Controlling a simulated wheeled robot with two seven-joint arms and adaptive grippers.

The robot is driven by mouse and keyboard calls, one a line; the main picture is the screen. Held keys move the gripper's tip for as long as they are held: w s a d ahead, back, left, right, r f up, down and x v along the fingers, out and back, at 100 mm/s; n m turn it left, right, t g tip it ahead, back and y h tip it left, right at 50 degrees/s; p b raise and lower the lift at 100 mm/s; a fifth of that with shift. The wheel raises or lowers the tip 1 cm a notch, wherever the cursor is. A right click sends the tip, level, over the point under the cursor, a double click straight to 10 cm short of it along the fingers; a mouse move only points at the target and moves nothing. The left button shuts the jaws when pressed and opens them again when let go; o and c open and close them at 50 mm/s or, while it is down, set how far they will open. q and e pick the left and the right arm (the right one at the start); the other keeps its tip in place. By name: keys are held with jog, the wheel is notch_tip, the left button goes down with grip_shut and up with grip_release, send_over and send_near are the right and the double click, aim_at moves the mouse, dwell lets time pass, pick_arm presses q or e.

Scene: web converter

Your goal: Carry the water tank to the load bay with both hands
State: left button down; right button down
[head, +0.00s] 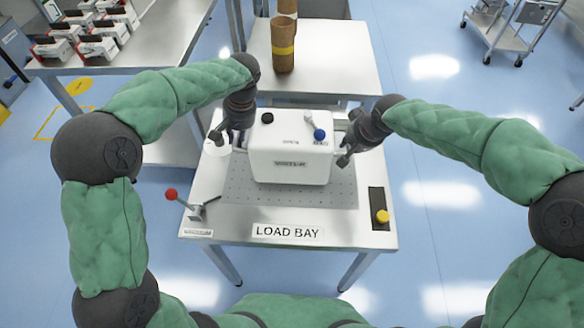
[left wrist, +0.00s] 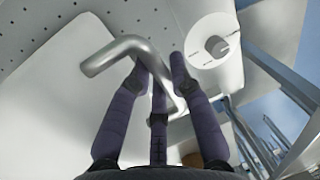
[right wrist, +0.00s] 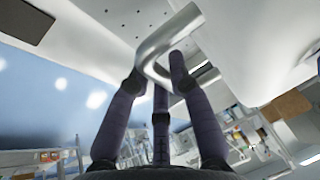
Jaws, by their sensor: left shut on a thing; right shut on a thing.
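The white water tank (head: 290,165) is upright over the perforated plate of the load bay table (head: 210,200); I cannot tell whether its base touches the plate. It has a black cap and a blue knob on top. My left gripper (head: 222,138) is shut on the metal handle at the tank's left side; the bent bar handle (left wrist: 112,54) shows between the fingers in the left wrist view. My right gripper (head: 345,158) is shut on the right-side handle (right wrist: 165,42). The tank's far side is hidden.
A LOAD BAY label (head: 287,231) is on the front edge. A red-knobbed lever (head: 172,194) stands front left, a yellow button (head: 382,216) front right. A white round thing (head: 217,146) is by my left gripper. Brown cylinders (head: 283,45) stand on the table behind.

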pick_arm(q)
jog(key=shift+w+f+b, duration=0.1)
jog(key=shift+f+b, duration=0.15)
jog(key=shift+b, duration=0.15)
pick_arm(e)
jog(key=shift+w+f, duration=0.15)
jog(key=shift+f, duration=0.05)
pick_arm(q)
jog(key=c, duration=1.4)
grip_release()
jog(key=shift+f, duration=0.15)
pick_arm(e)
jog(key=c, duration=1.4)
grip_release()
jog(key=shift+f, duration=0.2)
pick_arm(q)
jog(key=shift+o, duration=1.3)
pick_arm(e)
jog(key=shift+o, duration=1.3)
jog(key=shift+s, duration=0.2)
jog(key=shift+r, duration=0.1)
pick_arm(q)
notch_tip(320, 180, up, 12)
jog(key=d, duration=0.2)
jog(key=shift+d, duration=0.15)
pick_arm(e)
jog(key=v, duration=1.2)
pick_arm(q)
jog(key=shift+f, duration=0.1)
